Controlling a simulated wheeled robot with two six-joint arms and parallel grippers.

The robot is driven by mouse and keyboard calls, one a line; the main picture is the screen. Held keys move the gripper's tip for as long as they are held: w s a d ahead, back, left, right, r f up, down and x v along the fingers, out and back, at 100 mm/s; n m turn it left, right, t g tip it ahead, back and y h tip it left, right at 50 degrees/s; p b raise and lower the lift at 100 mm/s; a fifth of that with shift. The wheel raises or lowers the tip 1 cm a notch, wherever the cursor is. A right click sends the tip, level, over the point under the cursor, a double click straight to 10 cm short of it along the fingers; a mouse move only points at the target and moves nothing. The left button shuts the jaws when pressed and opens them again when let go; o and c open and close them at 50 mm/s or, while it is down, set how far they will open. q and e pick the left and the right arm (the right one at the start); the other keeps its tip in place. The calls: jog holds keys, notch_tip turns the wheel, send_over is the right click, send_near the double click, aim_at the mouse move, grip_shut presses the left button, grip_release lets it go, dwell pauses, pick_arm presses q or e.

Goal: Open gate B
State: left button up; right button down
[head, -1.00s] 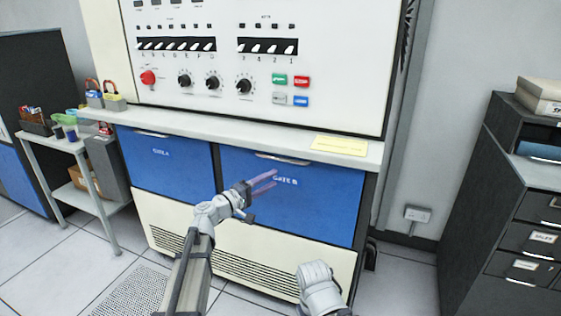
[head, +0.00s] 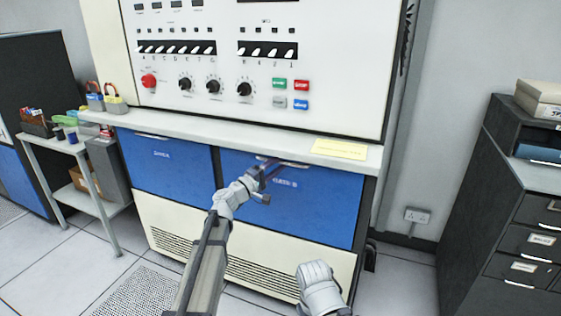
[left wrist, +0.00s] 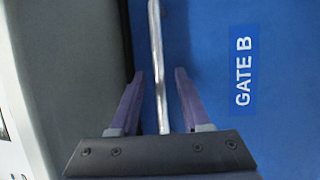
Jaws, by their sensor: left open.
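Gate B (head: 320,215) is the right blue panel under the console ledge, and it sits closed. Its silver bar handle (head: 294,164) runs along its top edge. In the left wrist view the GATE B label (left wrist: 243,72) shows to the right of the handle (left wrist: 155,35). My left gripper (head: 266,168) is at the handle's left part. In the left wrist view its two purple fingers (left wrist: 157,75) are open, one on each side of the bar, with a gap to each.
Gate A (head: 168,168) is the blue panel to the left. The pale ledge (head: 225,133) with a yellow note (head: 339,149) juts above the gates. A small side table (head: 55,150) stands left, a dark filing cabinet (head: 510,215) right. Floor between is clear.

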pick_arm(q)
jog(key=shift+w+d+r, duration=0.1)
jog(key=shift+w+d, duration=0.2)
grip_shut()
dwell(1.3)
